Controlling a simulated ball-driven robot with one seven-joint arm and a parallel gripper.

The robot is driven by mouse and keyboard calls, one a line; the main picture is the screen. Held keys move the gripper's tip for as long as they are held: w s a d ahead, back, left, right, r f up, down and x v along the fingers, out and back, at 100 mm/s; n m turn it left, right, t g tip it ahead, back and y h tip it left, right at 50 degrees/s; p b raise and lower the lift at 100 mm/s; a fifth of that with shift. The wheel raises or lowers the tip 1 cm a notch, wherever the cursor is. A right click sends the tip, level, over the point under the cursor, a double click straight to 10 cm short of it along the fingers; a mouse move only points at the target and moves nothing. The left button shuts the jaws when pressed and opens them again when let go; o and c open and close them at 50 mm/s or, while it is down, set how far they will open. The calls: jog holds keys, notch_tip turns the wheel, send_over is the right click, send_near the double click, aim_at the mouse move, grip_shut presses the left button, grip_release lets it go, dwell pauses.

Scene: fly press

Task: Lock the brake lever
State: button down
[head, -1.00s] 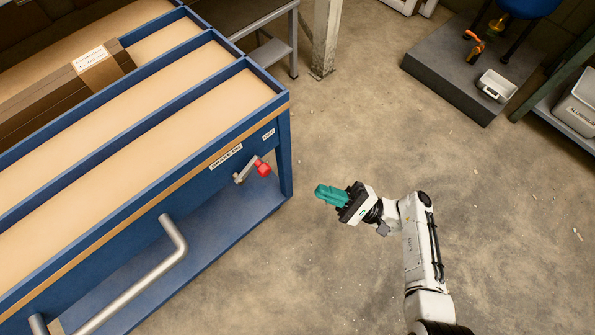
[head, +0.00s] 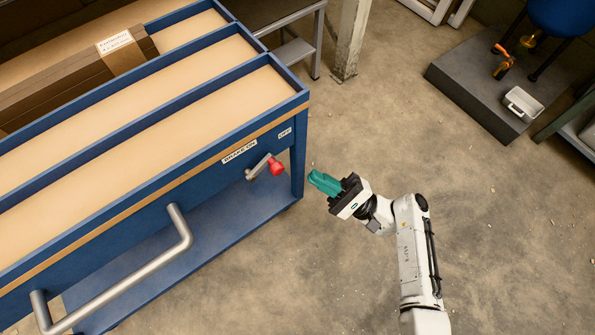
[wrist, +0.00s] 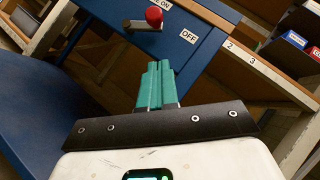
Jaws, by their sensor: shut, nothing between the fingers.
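The brake lever (head: 259,167) is a short grey arm with a red knob (head: 276,168) on the front of the blue cart (head: 215,195). It slants up from its pivot at the left, with the knob at its right end. A "BRAKE ON" label (head: 239,151) is above it and an "OFF" label (head: 285,133) is up to its right. In the wrist view the red knob (wrist: 153,15) is ahead of the fingers near the top. My gripper (head: 314,180), with teal fingers, is shut and empty, to the right of the knob and apart from it.
A silver push handle (head: 165,262) sticks out from the cart's front at the left. A cardboard pack (head: 90,70) lies in the cart's top. A post (head: 349,40) and a dark plinth (head: 470,85) stand behind. The floor around my arm is clear.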

jog(key=a+r, duration=0.4)
jog(key=a, duration=0.1)
jog(key=shift+s+r, duration=0.25)
jog(key=shift+s, duration=0.05)
jog(key=shift+r, duration=0.1)
